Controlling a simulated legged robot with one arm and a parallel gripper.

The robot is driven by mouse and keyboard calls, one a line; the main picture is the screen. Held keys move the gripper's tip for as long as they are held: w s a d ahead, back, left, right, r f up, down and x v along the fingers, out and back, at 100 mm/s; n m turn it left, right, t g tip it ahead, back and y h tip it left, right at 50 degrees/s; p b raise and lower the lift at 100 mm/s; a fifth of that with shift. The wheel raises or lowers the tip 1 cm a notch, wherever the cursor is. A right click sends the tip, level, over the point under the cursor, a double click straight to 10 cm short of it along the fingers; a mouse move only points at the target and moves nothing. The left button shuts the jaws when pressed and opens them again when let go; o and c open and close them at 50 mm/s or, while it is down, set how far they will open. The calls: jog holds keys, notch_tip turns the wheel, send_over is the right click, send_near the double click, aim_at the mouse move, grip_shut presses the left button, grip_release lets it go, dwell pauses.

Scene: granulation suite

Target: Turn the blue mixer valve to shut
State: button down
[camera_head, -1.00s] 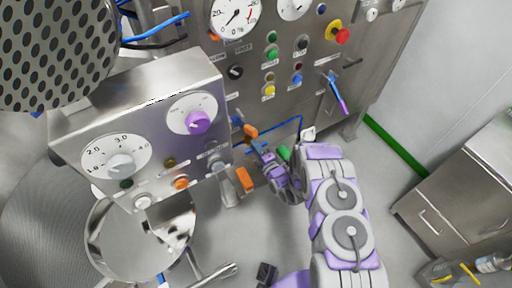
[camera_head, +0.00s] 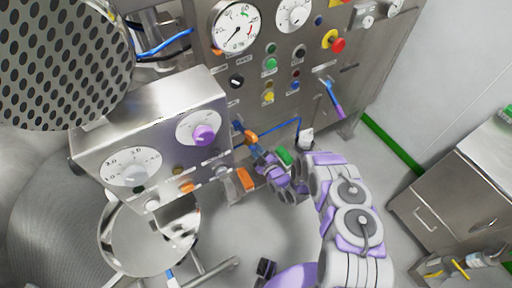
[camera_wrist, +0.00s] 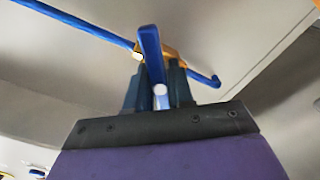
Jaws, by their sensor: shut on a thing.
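The blue mixer valve has a blue lever handle (camera_wrist: 151,52) and an orange-brass body (camera_wrist: 176,57) on a blue pipe in the wrist view. My gripper (camera_wrist: 158,92) is shut on the handle, one dark finger on each side. In the wrist view the handle points up past the fingertips and crosses in front of the pipe. In the head view the orange valve body (camera_head: 250,137) is small, below the instrument panel, with my gripper (camera_head: 260,155) reaching it from the lower right. The handle is largely hidden there.
A steel control box (camera_head: 150,140) with dials stands close at left. The panel behind has gauges, buttons and another blue-purple lever (camera_head: 333,97). A green-handled (camera_head: 284,156) and an orange-handled part (camera_head: 245,179) sit near my gripper.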

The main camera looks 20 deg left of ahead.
jog(key=m, duration=0.3)
jog(key=m+p, duration=0.1)
jog(key=shift+s+d+f+m, duration=0.1)
jog(key=shift+f+m, duration=0.2)
jog(key=shift+r+m, duration=0.1)
jog(key=shift+m, duration=1.3)
jog(key=shift+p, duration=0.3)
jog(key=c, duration=1)
grip_release()
jog(key=p+v, duration=0.1)
jog(key=v, duration=1.6)
